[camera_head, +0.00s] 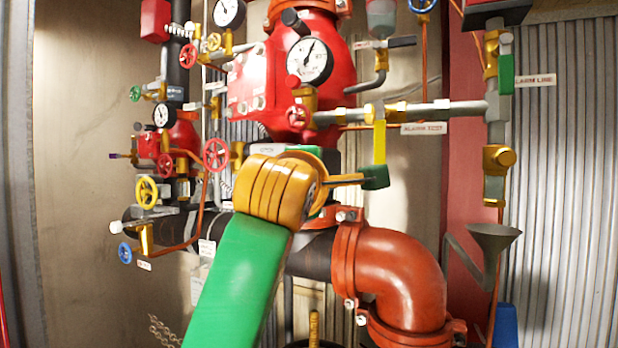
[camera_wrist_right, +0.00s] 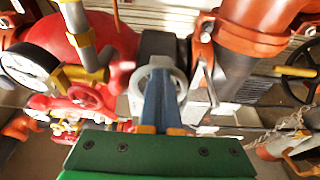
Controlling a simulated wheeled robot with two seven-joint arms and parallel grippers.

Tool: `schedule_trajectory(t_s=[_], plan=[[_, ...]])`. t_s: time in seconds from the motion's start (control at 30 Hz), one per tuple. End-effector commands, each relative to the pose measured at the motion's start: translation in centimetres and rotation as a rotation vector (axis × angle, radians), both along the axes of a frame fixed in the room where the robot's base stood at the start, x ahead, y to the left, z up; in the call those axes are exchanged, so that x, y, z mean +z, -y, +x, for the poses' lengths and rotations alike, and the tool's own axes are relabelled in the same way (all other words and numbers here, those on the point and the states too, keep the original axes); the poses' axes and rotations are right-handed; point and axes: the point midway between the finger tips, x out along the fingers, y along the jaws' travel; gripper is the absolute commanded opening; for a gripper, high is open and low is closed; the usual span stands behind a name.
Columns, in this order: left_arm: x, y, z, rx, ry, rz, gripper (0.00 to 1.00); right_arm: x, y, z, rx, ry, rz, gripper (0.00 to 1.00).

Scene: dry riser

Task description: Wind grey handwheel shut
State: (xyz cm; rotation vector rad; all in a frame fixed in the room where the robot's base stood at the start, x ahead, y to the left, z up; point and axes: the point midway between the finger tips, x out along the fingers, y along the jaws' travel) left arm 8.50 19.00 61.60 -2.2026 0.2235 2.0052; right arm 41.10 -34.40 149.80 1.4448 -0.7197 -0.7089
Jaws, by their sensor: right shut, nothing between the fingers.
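The grey handwheel (camera_wrist_right: 134,84) shows in the right wrist view as a pale grey ring just beyond my fingers. My right gripper (camera_wrist_right: 158,76) has its blue-grey fingers together, with the tips overlapping the ring's middle. I cannot tell whether they touch it. In the head view my green right arm and orange wrist rise from the bottom centre in front of the red valve. I cannot make out the grey wheel there. My left gripper is in neither view.
A red valve body (camera_head: 262,92) with a gauge (camera_head: 310,61) stands behind my wrist. A red pipe elbow (camera_head: 400,275) is close on the right. Small red (camera_head: 216,154), yellow (camera_head: 146,192) and blue (camera_head: 125,252) handwheels are at left. A grey funnel (camera_head: 494,238) is at right.

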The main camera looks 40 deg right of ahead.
Motion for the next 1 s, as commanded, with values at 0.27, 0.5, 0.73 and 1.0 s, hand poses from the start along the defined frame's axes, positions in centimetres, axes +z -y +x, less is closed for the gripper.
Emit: schedule_trajectory(t_s=[0.27, 0.5, 0.73, 1.0], plan=[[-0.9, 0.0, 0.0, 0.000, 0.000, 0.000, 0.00, -1.1, -0.1, 0.3, 0.001, -0.003, 0.000, 0.00], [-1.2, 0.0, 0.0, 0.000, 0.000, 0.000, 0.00, -1.2, -0.5, 0.1, 0.002, -0.003, -0.001, 0.00], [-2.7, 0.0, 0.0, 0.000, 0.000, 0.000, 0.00, -1.2, -3.6, -1.2, 0.001, -0.002, -0.002, 0.00], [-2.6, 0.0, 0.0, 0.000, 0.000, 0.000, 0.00, -1.0, -3.8, -1.3, 0.000, -0.008, -0.007, 0.00]])
